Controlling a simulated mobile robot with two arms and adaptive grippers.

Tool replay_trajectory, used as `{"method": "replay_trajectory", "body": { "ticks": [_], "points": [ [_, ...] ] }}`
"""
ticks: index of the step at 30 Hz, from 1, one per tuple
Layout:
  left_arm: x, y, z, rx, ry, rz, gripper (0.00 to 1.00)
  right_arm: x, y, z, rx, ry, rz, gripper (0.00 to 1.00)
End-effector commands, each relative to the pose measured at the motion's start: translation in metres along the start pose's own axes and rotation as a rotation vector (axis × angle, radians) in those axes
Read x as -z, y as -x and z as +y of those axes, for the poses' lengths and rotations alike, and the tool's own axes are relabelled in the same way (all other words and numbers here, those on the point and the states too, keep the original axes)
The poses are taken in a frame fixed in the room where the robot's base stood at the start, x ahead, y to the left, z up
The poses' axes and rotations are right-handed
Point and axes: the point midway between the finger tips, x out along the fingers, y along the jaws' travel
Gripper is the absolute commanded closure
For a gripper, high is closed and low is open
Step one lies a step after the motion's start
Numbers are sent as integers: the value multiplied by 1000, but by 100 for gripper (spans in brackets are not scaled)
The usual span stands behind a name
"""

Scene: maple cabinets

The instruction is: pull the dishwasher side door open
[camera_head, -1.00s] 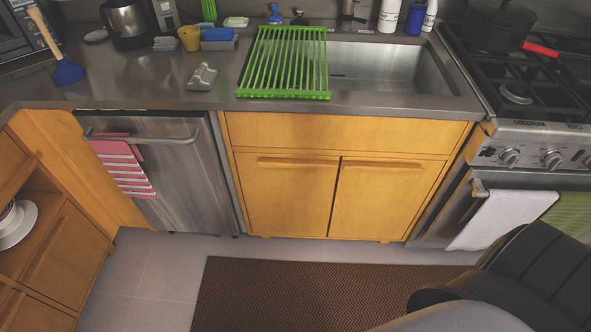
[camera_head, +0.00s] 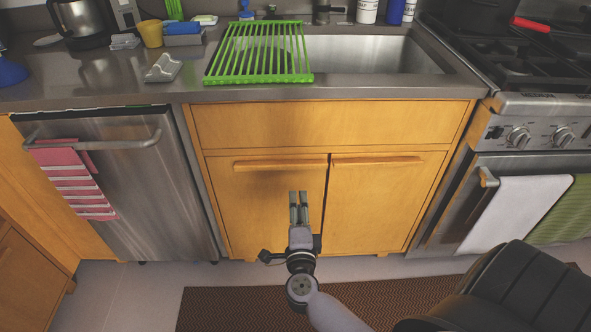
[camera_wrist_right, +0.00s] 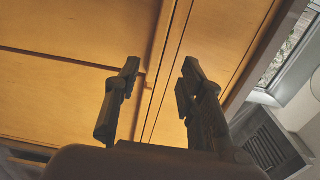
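The dishwasher (camera_head: 150,195) stands at the left in the head view, under the counter. Its steel front looks shut. Its bar handle (camera_head: 125,144) runs across the top of the front, with a pink and white striped towel (camera_head: 75,182) hung over its left part. My right gripper (camera_head: 298,193) is in front of the sink cabinet, right of the dishwasher and well apart from the handle. Its two fingers stand apart and empty in the wrist view (camera_wrist_right: 157,75). My left gripper is not in view.
The sink cabinet's doors (camera_head: 376,205) are shut behind my right gripper. The oven (camera_head: 455,205) with a white towel (camera_head: 515,210) is at the right. A brown mat (camera_head: 235,308) lies on the floor. A green drying rack (camera_head: 262,52) lies partly over the sink.

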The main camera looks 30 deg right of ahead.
Motion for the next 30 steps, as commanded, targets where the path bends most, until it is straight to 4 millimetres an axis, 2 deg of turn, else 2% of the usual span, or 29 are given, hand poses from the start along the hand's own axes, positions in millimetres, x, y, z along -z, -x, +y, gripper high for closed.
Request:
{"method": "replay_trajectory", "body": {
  "ticks": [1,12,18,24,30],
  "points": [
    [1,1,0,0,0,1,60,-1,-12,-1,5,1,-1,63],
    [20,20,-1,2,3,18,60,-1,-94,-1,5,4,-1,63],
    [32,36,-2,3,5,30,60,-1,-128,0,3,4,-3,63],
    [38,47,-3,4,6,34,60,-1,-145,0,1,3,-3,63],
    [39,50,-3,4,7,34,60,-1,-148,0,1,3,-3,63]
  ]
}}
